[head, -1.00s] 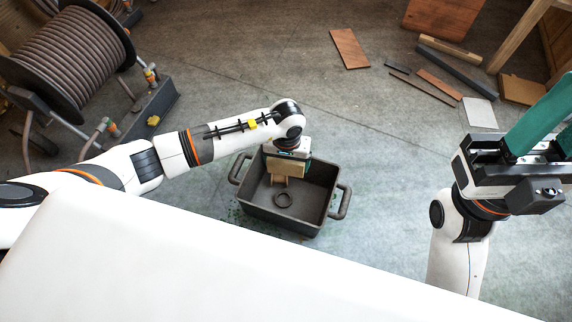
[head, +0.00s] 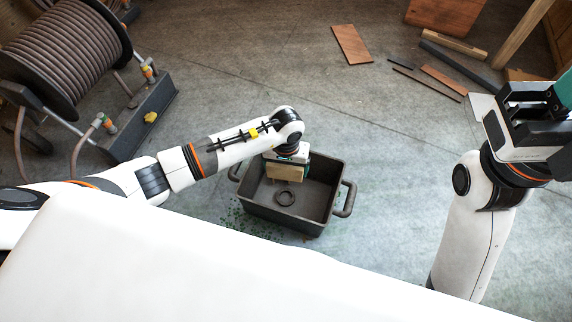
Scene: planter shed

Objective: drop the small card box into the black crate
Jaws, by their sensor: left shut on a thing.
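The black crate (head: 332,178) stands on the floor with a handle at each side. My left gripper (head: 286,163) points down over the crate's back left part. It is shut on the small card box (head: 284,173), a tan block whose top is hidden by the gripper. The box hangs over or inside the crate opening; I cannot tell how far it is above the crate floor. My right gripper (head: 548,105) is at the right edge, partly cut off, and its fingertips are not clear.
A hose reel (head: 65,55) stands at the upper left. Wood offcuts (head: 351,44) lie at the upper right. Green bits (head: 238,216) are scattered beside the crate. Floor right of the crate is clear.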

